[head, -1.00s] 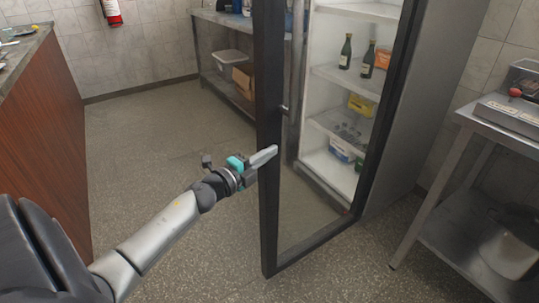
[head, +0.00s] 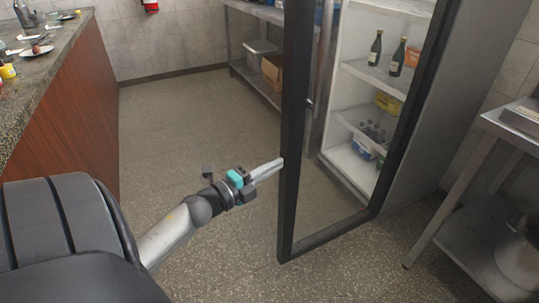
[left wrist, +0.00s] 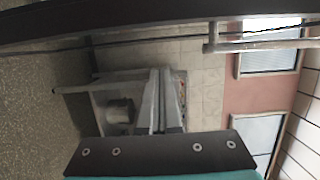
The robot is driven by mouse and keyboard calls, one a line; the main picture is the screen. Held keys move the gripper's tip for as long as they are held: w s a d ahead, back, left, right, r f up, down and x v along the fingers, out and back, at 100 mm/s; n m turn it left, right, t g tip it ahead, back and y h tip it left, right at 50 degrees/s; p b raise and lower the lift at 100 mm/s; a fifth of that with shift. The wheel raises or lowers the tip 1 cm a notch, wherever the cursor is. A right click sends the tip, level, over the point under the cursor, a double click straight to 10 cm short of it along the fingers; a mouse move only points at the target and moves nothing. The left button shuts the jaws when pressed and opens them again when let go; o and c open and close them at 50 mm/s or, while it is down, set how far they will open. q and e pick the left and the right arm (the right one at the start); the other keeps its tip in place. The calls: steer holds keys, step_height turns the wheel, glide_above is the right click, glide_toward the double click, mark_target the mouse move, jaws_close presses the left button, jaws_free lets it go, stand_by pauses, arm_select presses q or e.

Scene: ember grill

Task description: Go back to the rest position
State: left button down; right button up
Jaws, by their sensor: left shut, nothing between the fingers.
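My left gripper (head: 276,165) is shut and empty, its pale fingers pointing right. In the head view its tips are close to the dark frame of the open glass fridge door (head: 292,200); I cannot tell whether they touch it. In the left wrist view the closed fingers (left wrist: 162,95) stand side by side with nothing held. The lit fridge (head: 365,120) behind the door holds bottles and boxes on its shelves. My right gripper is not in view.
A wood-sided counter (head: 75,110) with plates on top runs along the left. A metal shelf unit (head: 236,72) stands at the back. A steel table (head: 520,135) with a pot (head: 520,262) below it is at the right. The floor between counter and door is clear.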

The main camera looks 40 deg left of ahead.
arm_select(q)
steer(key=shift+s, duration=0.65)
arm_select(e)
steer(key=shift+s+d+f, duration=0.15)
arm_select(q)
steer(key=s+d+f+n+g+y+p, duration=0.1)
steer(key=s+f+n+g, duration=0.2)
steer(key=f, duration=0.5)
steer(key=s+f+n+g+y+p, duration=0.15)
steer(key=f+n, duration=0.25)
steer(key=f, duration=0.4)
steer(key=s+d+f+n+g+y, duration=0.1)
steer(key=s+f+n+g, duration=0.2)
steer(key=f, duration=0.6)
steer(key=s+d+f+n+g, duration=0.3)
steer(key=s+d+f, duration=0.3)
steer(key=s, duration=0.5)
steer(key=s+d+f+n+g+h+p, duration=0.1)
steer(key=s+d+f+n+g, duration=0.3)
steer(key=s+f, duration=0.6)
steer(key=shift+s+d+f+g+p, duration=0.35)
steer(key=shift+s+d+g, duration=0.3)
steer(key=shift+s+d, duration=0.4)
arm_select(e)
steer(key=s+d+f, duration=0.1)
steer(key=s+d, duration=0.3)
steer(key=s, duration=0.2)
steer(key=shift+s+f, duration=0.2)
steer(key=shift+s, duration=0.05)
